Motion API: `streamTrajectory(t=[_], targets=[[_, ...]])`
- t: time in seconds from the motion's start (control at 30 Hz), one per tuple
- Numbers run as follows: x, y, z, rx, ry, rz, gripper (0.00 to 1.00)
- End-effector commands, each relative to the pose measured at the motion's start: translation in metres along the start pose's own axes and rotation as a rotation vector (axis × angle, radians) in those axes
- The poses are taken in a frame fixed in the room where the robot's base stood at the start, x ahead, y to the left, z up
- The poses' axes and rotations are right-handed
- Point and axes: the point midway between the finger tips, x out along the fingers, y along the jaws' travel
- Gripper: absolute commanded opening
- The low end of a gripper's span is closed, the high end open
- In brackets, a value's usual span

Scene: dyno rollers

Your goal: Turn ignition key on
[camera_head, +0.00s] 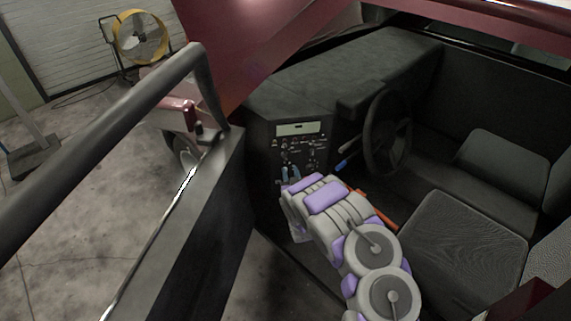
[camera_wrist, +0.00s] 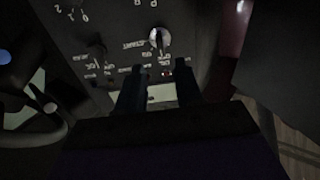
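The dark control panel (camera_head: 290,150) with a pale display (camera_head: 298,128) stands left of the steering wheel in the head view. In the wrist view a round metallic switch (camera_wrist: 159,40), which looks like the ignition, sits on the panel (camera_wrist: 115,25) above the fingertips, with small white lettering around it. A key in it cannot be made out clearly. My gripper (camera_head: 290,173) is in front of the panel's lower part. In the wrist view its two dark fingers (camera_wrist: 160,82) are apart, with a gap between them and nothing held. They are below the switch and apart from it.
The steering wheel (camera_head: 387,135) is right of the panel, with a blue-tipped lever (camera_head: 347,162) beside it. A dark seat (camera_head: 460,240) is at the lower right. A dark bar (camera_head: 110,150) crosses the left side. A smaller knob (camera_wrist: 98,50) is left of the switch.

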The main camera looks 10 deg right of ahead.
Motion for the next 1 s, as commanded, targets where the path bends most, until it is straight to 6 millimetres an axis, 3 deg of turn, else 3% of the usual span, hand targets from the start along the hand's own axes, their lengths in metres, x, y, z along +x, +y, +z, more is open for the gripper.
streamTrajectory(t=[0.3, 0.5, 1.0], targets=[[0.043, -0.007, -0.001, -0.007, 0.007, 0.0, 0.36], [0.061, -0.007, -0.001, -0.006, 0.005, 0.0, 0.36], [0.069, -0.005, -0.001, -0.007, 0.0, 0.0, 0.35]])
